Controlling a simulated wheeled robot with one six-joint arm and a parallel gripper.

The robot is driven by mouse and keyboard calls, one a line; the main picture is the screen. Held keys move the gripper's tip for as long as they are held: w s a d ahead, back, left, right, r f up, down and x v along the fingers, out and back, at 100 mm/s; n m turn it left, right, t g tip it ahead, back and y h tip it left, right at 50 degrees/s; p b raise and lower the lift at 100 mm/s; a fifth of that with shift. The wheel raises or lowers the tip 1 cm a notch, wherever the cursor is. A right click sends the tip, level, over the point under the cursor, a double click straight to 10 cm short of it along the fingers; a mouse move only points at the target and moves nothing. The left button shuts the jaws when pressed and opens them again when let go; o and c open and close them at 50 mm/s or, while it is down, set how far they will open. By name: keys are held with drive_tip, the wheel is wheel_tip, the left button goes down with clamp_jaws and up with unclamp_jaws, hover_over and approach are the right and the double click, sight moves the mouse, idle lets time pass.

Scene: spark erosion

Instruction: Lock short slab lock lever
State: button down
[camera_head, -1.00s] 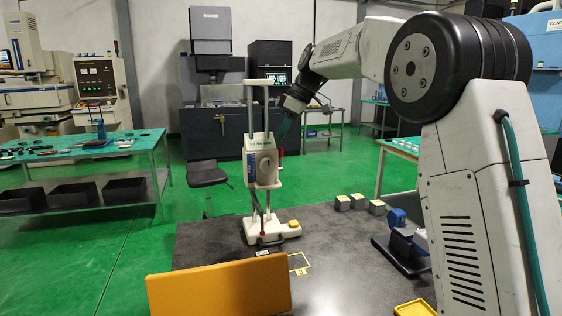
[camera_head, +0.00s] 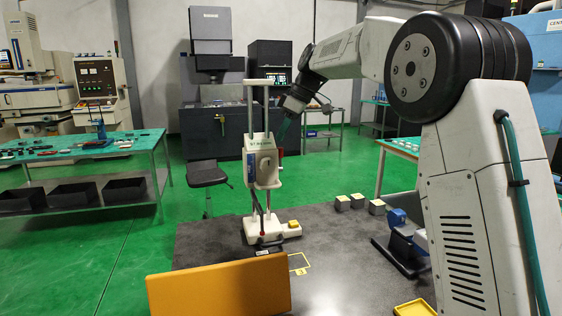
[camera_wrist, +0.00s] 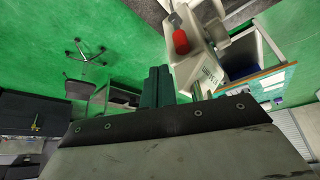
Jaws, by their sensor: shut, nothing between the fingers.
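A white bench machine (camera_head: 262,170) with two upright columns stands on the dark table. A small red-tipped lever (camera_head: 280,152) shows at the right side of its head. In the wrist view a red knob (camera_wrist: 181,41) sits on the white machine body (camera_wrist: 200,62), upper right of my fingers. I cannot tell for certain that this is the short slab lock lever. My gripper (camera_head: 283,138) is beside the right side of the machine head, close to the red tip. Its dark green fingers (camera_wrist: 158,78) are together and hold nothing. Contact with the lever cannot be made out.
A second red-tipped handle (camera_head: 263,234) is at the machine's base, with a yellow block (camera_head: 294,224) beside it. An orange panel (camera_head: 220,286) stands at the front. Small grey blocks (camera_head: 357,201) and a blue device (camera_head: 398,217) are to the right.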

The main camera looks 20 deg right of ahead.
sight(280, 158)
drive_tip(key=shift+f, duration=1.05)
idle(0.4)
drive_tip(key=shift+s+f, duration=0.2)
drive_tip(key=shift+s, duration=1.8)
